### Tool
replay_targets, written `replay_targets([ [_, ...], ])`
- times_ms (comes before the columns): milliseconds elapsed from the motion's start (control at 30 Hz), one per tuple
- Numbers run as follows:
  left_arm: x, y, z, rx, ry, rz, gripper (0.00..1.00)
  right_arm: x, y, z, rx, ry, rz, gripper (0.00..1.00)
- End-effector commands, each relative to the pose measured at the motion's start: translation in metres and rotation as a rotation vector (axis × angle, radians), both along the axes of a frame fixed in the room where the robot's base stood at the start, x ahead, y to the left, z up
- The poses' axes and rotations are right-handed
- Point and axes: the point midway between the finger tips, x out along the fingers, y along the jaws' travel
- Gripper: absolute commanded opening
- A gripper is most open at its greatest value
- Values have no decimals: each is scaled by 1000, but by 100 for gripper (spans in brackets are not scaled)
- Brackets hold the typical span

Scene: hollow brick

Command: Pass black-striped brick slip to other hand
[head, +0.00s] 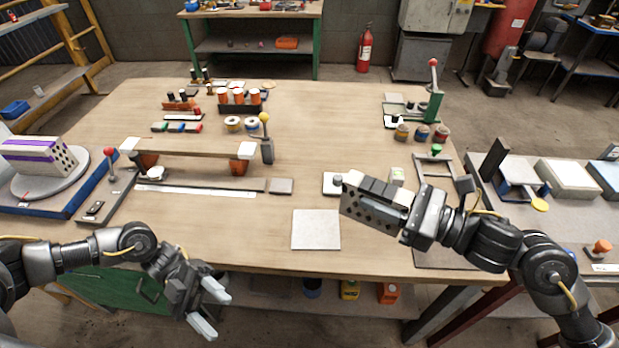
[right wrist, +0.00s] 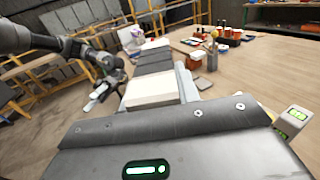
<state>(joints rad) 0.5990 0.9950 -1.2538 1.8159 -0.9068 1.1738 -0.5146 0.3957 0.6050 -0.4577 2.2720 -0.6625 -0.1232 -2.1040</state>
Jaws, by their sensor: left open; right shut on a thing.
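The black-striped brick slip (head: 366,207) is pale with dark bands along its top and dark holes in its near side. My right gripper (head: 398,211) is shut on its right end and holds it tilted above the table's front right part. In the right wrist view the brick (right wrist: 150,91) stretches away from the jaws, its dark bands towards the far end. My left gripper (head: 208,308) is open and empty, low in front of the table's front edge, well left of the brick and apart from it.
A pale square mat (head: 315,230) lies on the table below left of the brick. A purple-striped brick (head: 38,157) sits on a round turntable at far left. A wooden board on supports (head: 190,148) and a lever press (head: 434,95) stand on the table. Its middle is clear.

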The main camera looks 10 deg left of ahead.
Motion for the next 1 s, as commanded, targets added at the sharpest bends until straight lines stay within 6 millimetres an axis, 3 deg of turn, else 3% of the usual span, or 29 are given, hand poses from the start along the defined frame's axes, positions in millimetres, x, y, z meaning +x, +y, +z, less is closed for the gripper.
replay_targets([
  [333, 102, -54, 20, 208, 136, 2, 57, 0, 0, 1, 1, -2, 0, 2],
  [600, 197, -112, 77, 380, 358, 45, 57, 0, 0, 1, 1, -2, 0, 2],
  [800, 233, -140, 113, 450, 502, 59, 57, 0, 0, 1, 1, -2, 0, 2],
  [1000, 242, -148, 124, 472, 551, 62, 57, 0, 0, 1, 1, -2, 0, 2],
])
